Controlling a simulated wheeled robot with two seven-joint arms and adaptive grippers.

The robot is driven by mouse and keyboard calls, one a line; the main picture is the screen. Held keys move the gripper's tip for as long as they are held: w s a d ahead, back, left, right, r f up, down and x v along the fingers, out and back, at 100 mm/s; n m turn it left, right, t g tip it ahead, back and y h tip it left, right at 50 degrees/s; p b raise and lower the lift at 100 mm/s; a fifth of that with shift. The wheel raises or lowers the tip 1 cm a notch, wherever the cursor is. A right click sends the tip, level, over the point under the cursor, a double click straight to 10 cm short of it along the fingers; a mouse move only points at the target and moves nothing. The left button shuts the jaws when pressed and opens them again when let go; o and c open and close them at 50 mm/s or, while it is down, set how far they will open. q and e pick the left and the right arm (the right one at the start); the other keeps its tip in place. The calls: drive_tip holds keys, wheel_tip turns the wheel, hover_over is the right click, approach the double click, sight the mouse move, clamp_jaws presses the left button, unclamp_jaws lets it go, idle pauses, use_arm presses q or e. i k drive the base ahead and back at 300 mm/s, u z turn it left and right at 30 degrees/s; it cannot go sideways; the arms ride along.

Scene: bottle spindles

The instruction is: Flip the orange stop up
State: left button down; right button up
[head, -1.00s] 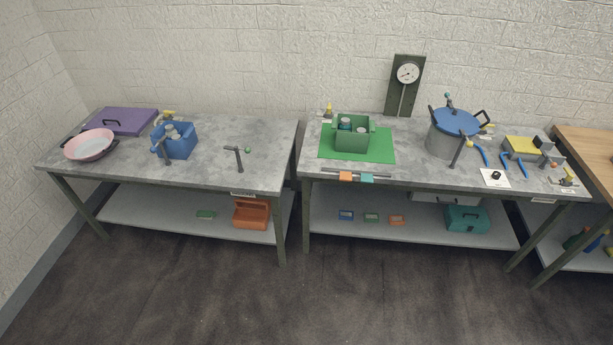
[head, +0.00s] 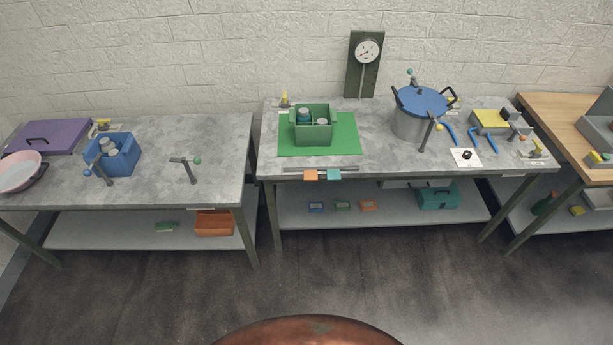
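The orange stop (head: 310,175) is a small orange block at the front edge of the middle grey table, below a thin dark rail (head: 320,169). A similar teal block (head: 334,174) sits just to its right. Both appear to hang down over the table edge, but they are small at this distance. Neither of my grippers is in view.
A green mat (head: 346,133) with a green box (head: 313,138) lies behind the stop. A blue-lidded pot (head: 419,110) stands to the right. Floor (head: 290,270) before the tables looks clear, except for a copper-brown rounded surface (head: 306,334), unidentified, at the bottom edge.

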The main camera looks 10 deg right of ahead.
sight(312, 174)
drive_tip(key=z, duration=0.5)
drive_tip(key=i, duration=0.85)
drive_tip(key=z, duration=0.7)
